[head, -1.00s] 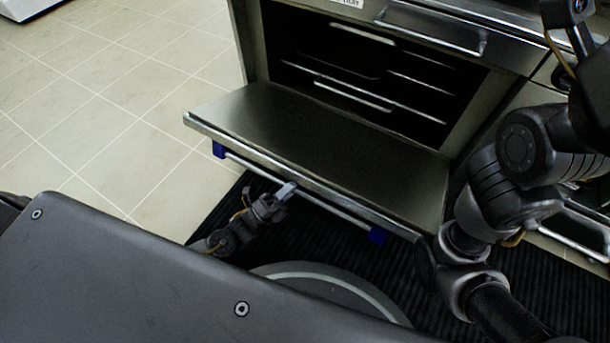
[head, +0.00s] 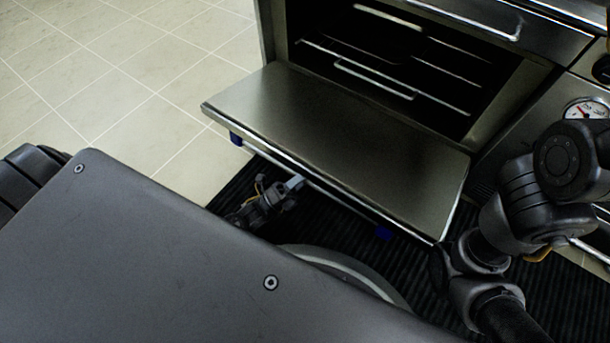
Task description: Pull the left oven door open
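The left oven door (head: 340,145) is hinged down and lies open, close to flat, in front of the dark oven cavity (head: 400,65). Its bar handle (head: 338,203) runs below the front edge between blue end mounts and is partly hidden by that edge.
Wire racks (head: 375,78) are inside the oven. A panel with a gauge (head: 587,108) stands right of the oven. A dark ribbed mat (head: 420,280) lies below the door. Pale tiled floor (head: 130,75) is clear at the left.

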